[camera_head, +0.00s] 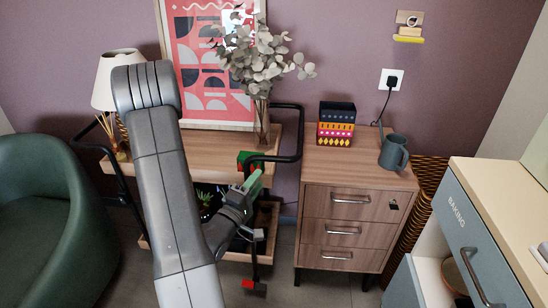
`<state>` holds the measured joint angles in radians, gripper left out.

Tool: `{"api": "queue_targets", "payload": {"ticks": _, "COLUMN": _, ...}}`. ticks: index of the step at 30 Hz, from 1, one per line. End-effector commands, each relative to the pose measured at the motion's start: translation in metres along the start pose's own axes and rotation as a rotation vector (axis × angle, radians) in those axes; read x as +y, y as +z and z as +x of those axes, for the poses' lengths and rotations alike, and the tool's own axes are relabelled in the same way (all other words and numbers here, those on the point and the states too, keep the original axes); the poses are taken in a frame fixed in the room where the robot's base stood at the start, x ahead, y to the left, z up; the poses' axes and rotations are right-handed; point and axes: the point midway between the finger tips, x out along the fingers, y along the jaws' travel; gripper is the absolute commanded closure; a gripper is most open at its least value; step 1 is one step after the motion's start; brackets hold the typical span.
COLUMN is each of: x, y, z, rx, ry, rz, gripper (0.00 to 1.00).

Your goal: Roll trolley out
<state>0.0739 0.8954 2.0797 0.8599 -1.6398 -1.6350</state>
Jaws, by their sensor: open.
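The trolley (195,148) has a wooden top, black tube frame and a lower wooden shelf. It stands against the back wall between the green armchair and the drawer cabinet. Its black handle (299,135) loops out at the right end. A red caster part (249,284) shows at its lower front right. My gripper (252,181) is open, in front of the trolley's right end, just below the front part of the handle. Whether it touches the handle cannot be told. My arm hides the trolley's middle and much of its left side.
A lamp (113,75), framed picture (205,60) and vase of leaves (262,118) stand on the trolley top. The wooden drawer cabinet (352,213) is close on the right. The green armchair (45,215) is at left, the blue-grey cabinet (480,240) at right. Some floor shows between cabinets.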

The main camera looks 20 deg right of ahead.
Motion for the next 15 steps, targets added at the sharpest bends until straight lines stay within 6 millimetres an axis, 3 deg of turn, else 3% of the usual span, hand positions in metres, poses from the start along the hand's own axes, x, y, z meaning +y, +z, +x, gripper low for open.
{"api": "queue_targets", "payload": {"ticks": 9, "x": 0.001, "y": 0.001, "z": 0.066, "rx": -0.003, "ry": 0.001, "rz": 0.003, "gripper": 0.59}}
{"api": "queue_targets", "payload": {"ticks": 15, "x": 0.0, "y": 0.0, "z": 0.095, "rx": -0.001, "ry": 0.0, "rz": 0.002, "gripper": 0.59}}
